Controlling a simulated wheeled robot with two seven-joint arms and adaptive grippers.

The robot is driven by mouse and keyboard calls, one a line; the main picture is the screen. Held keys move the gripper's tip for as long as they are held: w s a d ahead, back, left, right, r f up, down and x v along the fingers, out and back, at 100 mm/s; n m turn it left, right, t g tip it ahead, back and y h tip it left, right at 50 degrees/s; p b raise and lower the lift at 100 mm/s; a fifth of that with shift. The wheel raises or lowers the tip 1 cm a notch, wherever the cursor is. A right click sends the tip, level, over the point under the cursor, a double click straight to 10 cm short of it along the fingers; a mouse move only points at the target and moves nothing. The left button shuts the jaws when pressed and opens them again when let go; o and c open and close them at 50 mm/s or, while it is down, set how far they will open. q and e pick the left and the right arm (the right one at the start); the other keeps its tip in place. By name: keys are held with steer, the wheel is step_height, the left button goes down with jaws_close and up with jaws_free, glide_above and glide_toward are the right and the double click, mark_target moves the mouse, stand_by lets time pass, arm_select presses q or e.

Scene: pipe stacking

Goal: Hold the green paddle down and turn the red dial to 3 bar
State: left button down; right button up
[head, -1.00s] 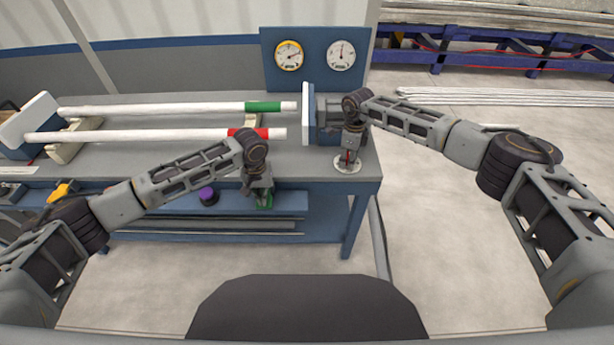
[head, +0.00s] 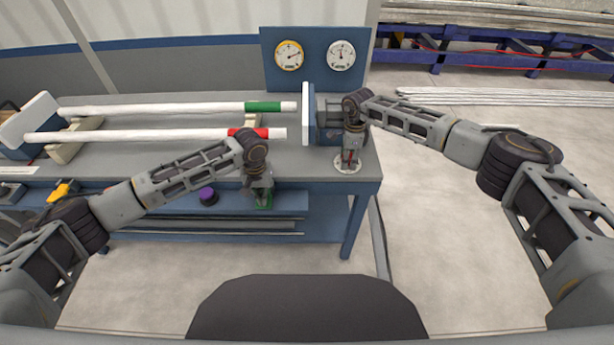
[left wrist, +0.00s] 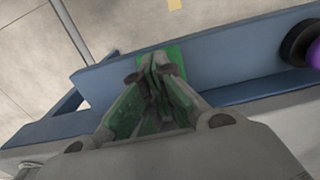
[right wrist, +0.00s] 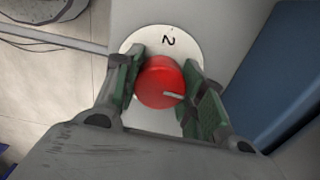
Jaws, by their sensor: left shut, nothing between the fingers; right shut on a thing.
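The green paddle (head: 264,204) is at the bench's front edge, largely covered by my left gripper (head: 262,192). In the left wrist view, the shut fingers (left wrist: 154,68) are over the paddle (left wrist: 178,56) with nothing between them; contact is hard to tell. The red dial (right wrist: 160,82) sits on a white disc (right wrist: 190,45) showing a "2". My right gripper (right wrist: 160,88) is shut on the dial, one finger each side. The dial's white mark points to the right in that view. The disc also shows in the head view (head: 342,168).
A yellow-rimmed gauge (head: 289,55) and a white gauge (head: 341,55) are on the blue back panel; their numbers are too small to read. A green-banded pipe (head: 180,109) and a red-banded pipe (head: 140,136) lie on the bench. A purple knob (head: 208,195) is left of the paddle.

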arm_select(q)
steer(key=shift+s+f, duration=0.25)
steer(key=shift+w+r, duration=0.2)
steer(key=shift+r, duration=1.95)
steer(key=shift+w, duration=0.1)
arm_select(e)
steer(key=o, duration=1)
steer(key=shift+w+f, duration=0.1)
steer(key=shift+w, duration=0.05)
steer(key=shift+c, duration=0.2)
steer(key=shift+r, duration=2.05)
